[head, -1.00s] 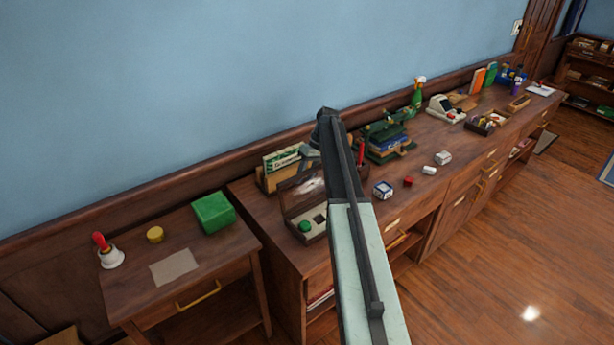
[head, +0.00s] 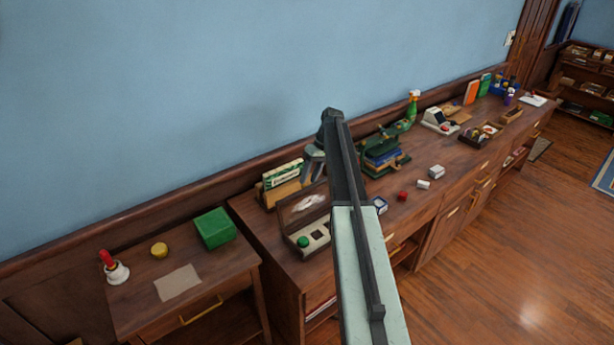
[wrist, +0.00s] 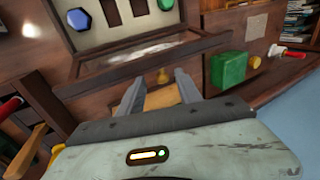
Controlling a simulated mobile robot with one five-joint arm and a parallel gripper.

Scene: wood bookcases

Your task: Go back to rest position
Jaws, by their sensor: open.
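My gripper (wrist: 155,92) is open, with two grey fingers apart and nothing seen between them. In the head view my gripper (head: 314,160) shows in part beside my arm, above the long cabinet (head: 350,225) and near an open box (head: 322,234). The open box also shows in the wrist view (wrist: 135,48), ahead of my fingers, with compartments and a blue piece (wrist: 78,18). My arm hides part of the cabinet top.
A small table (head: 215,280) at left bears a green box (head: 215,229), a yellow piece (head: 159,250) and a red-handled bell (head: 114,268). Books, a spray bottle (head: 413,106) and small items stand along the cabinet. Wood floor (head: 500,270) at right is open.

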